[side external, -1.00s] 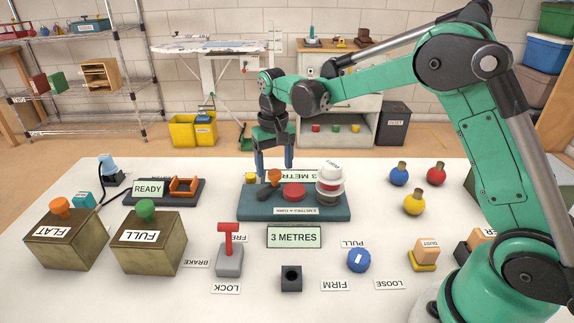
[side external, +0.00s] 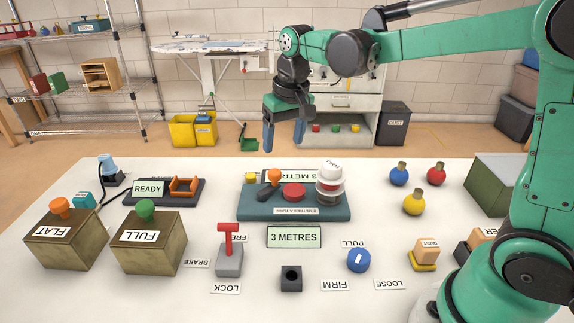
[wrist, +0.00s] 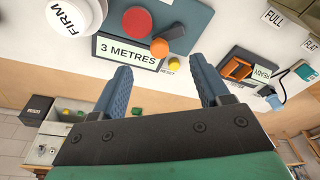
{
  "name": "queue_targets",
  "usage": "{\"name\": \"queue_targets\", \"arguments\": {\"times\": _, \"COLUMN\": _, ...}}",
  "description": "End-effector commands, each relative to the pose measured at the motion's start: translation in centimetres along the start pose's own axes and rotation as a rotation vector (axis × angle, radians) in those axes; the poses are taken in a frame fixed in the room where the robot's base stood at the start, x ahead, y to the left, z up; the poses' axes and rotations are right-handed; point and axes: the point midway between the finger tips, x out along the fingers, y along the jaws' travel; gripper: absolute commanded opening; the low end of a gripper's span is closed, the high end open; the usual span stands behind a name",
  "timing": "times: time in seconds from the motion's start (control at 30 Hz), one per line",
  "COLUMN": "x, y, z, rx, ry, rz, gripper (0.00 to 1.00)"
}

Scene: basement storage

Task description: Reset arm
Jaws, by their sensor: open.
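My gripper (side external: 284,136) hangs open and empty above the far edge of the white table, behind and above the teal control panel (side external: 338,208). In the wrist view its two blue fingers (wrist: 163,85) are spread apart with nothing between them. The panel carries a red button (side external: 293,192), an orange-knobbed lever (side external: 273,178), a small yellow button (side external: 251,178) and a white-topped red stack (side external: 330,184). In the wrist view the yellow button (wrist: 174,62) has a RESET label (wrist: 168,72) beside it.
Two boxes marked FLAT (side external: 60,245) and FULL (side external: 148,245) stand at left, near a READY unit (side external: 148,188). A red-handled lever (side external: 229,255), black socket block (side external: 291,278) and blue knob (side external: 359,260) stand in front. Several coloured flasks (side external: 414,204) stand at right.

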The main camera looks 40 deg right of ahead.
Motion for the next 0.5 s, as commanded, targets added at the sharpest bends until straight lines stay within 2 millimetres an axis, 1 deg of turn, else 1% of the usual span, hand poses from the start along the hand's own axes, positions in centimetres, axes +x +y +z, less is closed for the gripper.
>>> {"name": "queue_targets", "arguments": {"times": 0.03, "x": -0.8, "y": 0.0, "z": 1.2, "rx": -0.020, "ry": 0.038, "rz": -0.008, "gripper": 0.69}}
{"name": "queue_targets", "arguments": {"times": 0.1, "x": -1.6, "y": 0.1, "z": 2.8, "rx": -0.050, "ry": 0.098, "rz": -0.018, "gripper": 0.69}}
{"name": "queue_targets", "arguments": {"times": 0.2, "x": -2.3, "y": 0.2, "z": 5.0, "rx": -0.092, "ry": 0.182, "rz": -0.031, "gripper": 0.69}}
{"name": "queue_targets", "arguments": {"times": 0.3, "x": -2.4, "y": 0.3, "z": 7.2, "rx": -0.134, "ry": 0.264, "rz": -0.042, "gripper": 0.69}}
{"name": "queue_targets", "arguments": {"times": 0.4, "x": -2.0, "y": 0.5, "z": 9.1, "rx": -0.169, "ry": 0.337, "rz": -0.050, "gripper": 0.69}}
{"name": "queue_targets", "arguments": {"times": 0.5, "x": -1.5, "y": 0.6, "z": 10.4, "rx": -0.195, "ry": 0.391, "rz": -0.054, "gripper": 0.69}}
